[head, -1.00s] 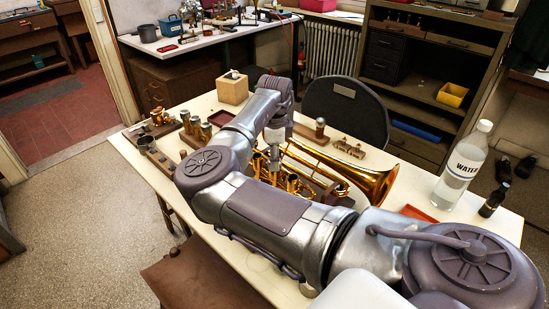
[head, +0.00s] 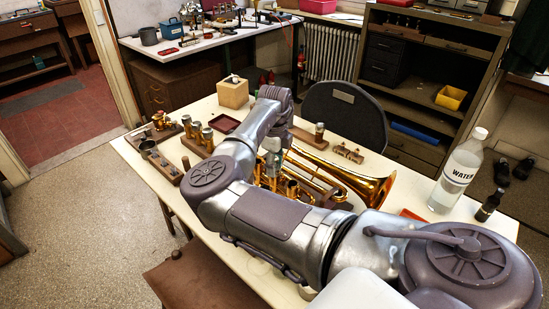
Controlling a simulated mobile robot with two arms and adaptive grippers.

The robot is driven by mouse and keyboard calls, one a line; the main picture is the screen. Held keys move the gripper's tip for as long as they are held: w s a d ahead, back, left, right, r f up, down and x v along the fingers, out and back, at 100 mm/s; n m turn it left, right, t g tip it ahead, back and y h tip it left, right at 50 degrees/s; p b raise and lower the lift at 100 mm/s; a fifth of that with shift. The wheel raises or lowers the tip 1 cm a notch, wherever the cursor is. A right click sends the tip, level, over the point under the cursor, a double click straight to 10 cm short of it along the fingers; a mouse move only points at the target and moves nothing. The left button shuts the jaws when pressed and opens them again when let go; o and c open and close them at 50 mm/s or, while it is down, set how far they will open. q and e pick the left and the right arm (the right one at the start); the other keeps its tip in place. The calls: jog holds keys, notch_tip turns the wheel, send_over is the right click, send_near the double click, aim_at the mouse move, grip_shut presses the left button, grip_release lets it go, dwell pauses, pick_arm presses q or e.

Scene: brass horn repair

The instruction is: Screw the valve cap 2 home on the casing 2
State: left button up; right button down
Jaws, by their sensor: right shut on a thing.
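The brass horn (head: 368,187) lies on the workbench, its bell toward the right. Its upright valve casings (head: 292,188) stand left of the bell, partly behind my right arm. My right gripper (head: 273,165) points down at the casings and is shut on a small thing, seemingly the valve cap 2. The cap is hidden by the fingers and arm, and so is the top of casing 2. I cannot tell whether cap and casing touch. My left gripper is out of view.
Wooden holders with brass parts (head: 196,134) stand at left. A wooden block (head: 233,93), a dark red tray (head: 223,124) and a stand with a knob (head: 319,132) are behind. A water bottle (head: 458,172) and small dark bottle (head: 491,205) stand at right.

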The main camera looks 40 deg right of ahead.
jog(key=shift+r+m+p, duration=0.1)
jog(key=shift+m+p, duration=0.5)
jog(key=shift+m, duration=2)
jog(key=shift+m+p, duration=0.4)
jog(key=shift+m, duration=0.2)
jog(key=m, duration=0.2)
jog(key=shift+m, duration=1)
